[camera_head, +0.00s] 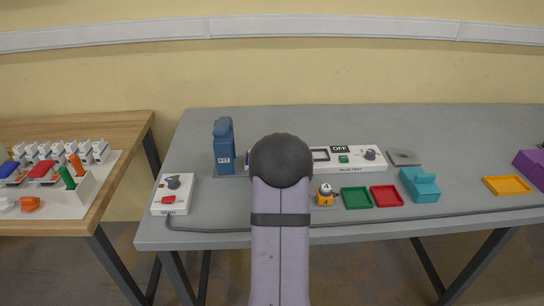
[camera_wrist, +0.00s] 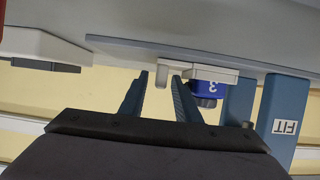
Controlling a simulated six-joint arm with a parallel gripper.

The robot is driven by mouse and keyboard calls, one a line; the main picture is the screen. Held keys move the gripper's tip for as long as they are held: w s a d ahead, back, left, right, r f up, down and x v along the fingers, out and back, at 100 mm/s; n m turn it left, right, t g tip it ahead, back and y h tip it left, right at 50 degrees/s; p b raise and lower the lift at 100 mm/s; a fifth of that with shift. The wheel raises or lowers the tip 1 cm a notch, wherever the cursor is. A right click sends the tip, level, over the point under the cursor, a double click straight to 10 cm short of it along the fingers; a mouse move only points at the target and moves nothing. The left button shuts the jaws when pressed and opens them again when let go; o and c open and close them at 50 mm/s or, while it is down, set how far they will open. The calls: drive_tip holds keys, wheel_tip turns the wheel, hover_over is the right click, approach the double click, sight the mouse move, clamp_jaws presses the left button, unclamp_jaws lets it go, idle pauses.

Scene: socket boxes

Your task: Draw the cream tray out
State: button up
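A cream piece (camera_wrist: 210,73), likely the tray, shows in the wrist view with a small cream tab (camera_wrist: 163,78) at its left end. A blue block marked 3 (camera_wrist: 207,88) is against it. My gripper (camera_wrist: 160,76) is open, its two blue fingers apart with the cream tab in line with the gap between their tips. I cannot tell whether a finger touches it. A blue stand labelled FIT (camera_wrist: 285,115) is at the right; it also shows in the head view (camera_head: 224,148). In the head view my arm hides the gripper and the tray.
A white signal box (camera_head: 173,194) is at the left of the grey table (camera_head: 450,130), its cable along the front. A white panel (camera_head: 360,158) is behind green (camera_head: 356,198) and red (camera_head: 386,197) trays. A teal block (camera_head: 420,186) and yellow tray (camera_head: 507,185) are right.

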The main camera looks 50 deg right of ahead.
drive_tip(key=shift+b+v, duration=0.45)
drive_tip(key=shift+v, duration=3.25)
drive_tip(key=shift+r, duration=0.1)
